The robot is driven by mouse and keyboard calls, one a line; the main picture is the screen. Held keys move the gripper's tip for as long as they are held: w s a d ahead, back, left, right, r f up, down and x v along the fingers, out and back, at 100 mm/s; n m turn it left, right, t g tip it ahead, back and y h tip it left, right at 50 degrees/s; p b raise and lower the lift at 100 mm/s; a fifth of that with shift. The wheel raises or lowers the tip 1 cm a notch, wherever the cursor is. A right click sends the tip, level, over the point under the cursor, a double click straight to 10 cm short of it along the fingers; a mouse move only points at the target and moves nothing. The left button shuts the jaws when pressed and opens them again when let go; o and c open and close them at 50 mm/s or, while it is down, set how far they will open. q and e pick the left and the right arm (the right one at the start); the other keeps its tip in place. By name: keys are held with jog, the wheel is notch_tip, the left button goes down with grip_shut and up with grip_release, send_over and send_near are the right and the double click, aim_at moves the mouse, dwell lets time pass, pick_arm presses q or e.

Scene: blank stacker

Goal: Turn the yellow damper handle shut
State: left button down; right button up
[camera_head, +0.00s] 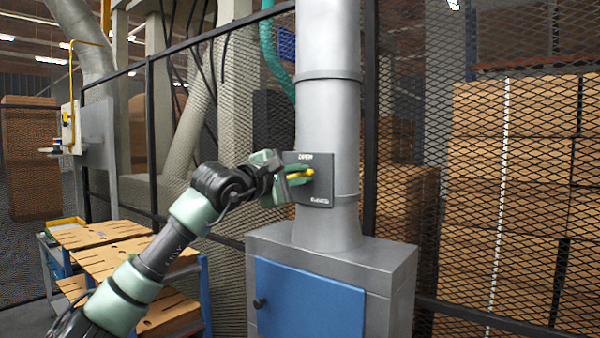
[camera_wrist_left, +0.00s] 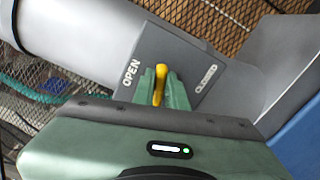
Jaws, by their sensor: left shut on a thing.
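The yellow damper handle (camera_head: 306,173) is on a dark plate (camera_head: 320,192) fixed to the grey duct pipe (camera_head: 328,115). The plate reads OPEN at its top and CLOSED near its bottom. My left gripper (camera_head: 300,177) comes in from the left and is shut on the handle, its green fingers around it. In the head view the handle's visible part lies roughly level, pointing at neither word. The left wrist view also shows the handle (camera_wrist_left: 160,85) between the fingertips (camera_wrist_left: 161,90), between the words OPEN and CLOSED. My right gripper is in neither view.
Below the duct stands a grey cabinet (camera_head: 385,262) with a blue door (camera_head: 308,300) and a black knob. A wire mesh fence runs behind, with stacked cardboard (camera_head: 505,180) at right. Slotted wooden boards (camera_head: 100,235) lie on a blue-framed cart at left.

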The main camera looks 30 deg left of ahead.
pick_arm(q)
jog(key=shift+d+f+m, duration=0.1)
jog(key=shift+f+m, duration=0.1)
jog(key=shift+m, duration=0.6)
jog(key=shift+f+m, duration=0.15)
jog(key=shift+m, duration=0.95)
jog(key=c, duration=1.4)
grip_release()
jog(key=shift+c, duration=0.2)
jog(key=s+b, duration=0.3)
jog(key=s, duration=0.4)
jog(key=shift+s+a, duration=0.3)
jog(key=shift+s, duration=0.1)
